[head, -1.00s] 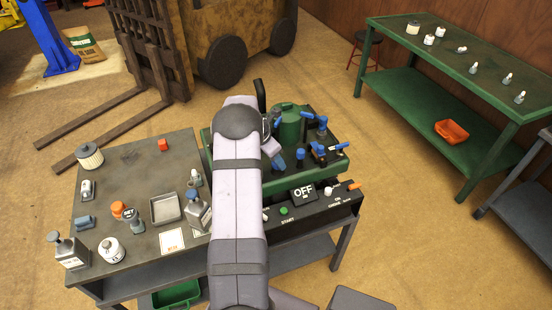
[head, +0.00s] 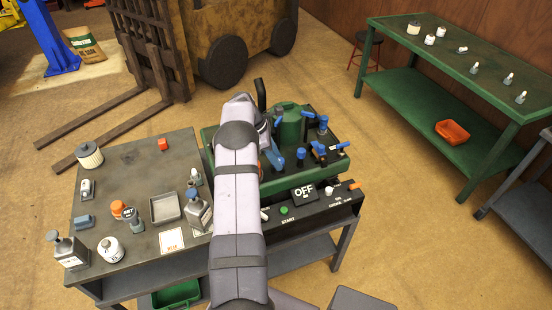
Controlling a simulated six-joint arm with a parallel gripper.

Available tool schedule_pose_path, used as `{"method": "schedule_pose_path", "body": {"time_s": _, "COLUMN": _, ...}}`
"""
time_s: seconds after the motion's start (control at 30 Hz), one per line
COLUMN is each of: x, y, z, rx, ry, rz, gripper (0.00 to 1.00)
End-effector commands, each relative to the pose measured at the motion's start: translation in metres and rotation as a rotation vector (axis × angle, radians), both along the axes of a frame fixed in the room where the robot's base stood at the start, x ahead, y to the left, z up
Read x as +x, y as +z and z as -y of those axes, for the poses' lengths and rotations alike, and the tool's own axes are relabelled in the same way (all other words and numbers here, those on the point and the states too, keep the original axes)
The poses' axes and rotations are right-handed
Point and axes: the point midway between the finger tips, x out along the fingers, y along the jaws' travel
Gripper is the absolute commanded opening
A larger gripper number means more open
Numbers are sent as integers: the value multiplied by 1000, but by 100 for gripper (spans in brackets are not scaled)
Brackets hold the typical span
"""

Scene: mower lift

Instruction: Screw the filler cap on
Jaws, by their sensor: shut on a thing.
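The green mower engine deck (head: 330,170) sits on the right part of the bench, with a green round tank (head: 288,124) and several blue-handled parts on it. My arm reaches over its left side. My gripper (head: 264,128) is at the left part of the deck, left of the green tank, mostly hidden behind my own arm. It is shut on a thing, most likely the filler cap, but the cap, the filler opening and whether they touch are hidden.
A grey bench top (head: 130,180) left of my arm holds bottles, a square tray (head: 165,208), a filter (head: 89,155) and a small red block (head: 163,144). A control panel with an OFF sign (head: 303,192) runs along the front. A green bench (head: 450,60) stands at the right.

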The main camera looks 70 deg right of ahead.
Motion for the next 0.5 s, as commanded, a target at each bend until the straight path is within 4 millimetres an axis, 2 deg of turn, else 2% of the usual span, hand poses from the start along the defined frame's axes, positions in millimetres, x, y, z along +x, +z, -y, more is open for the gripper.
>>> {"method": "schedule_pose_path", "body": {"time_s": 0.3, "x": 0, "y": -2, "z": 0, "rx": 3, "ry": -10, "rz": 0, "gripper": 11}}
{"method": "schedule_pose_path", "body": {"time_s": 0.5, "x": 0, "y": -4, "z": 1, "rx": 3, "ry": -111, "rz": 0, "gripper": 11}}
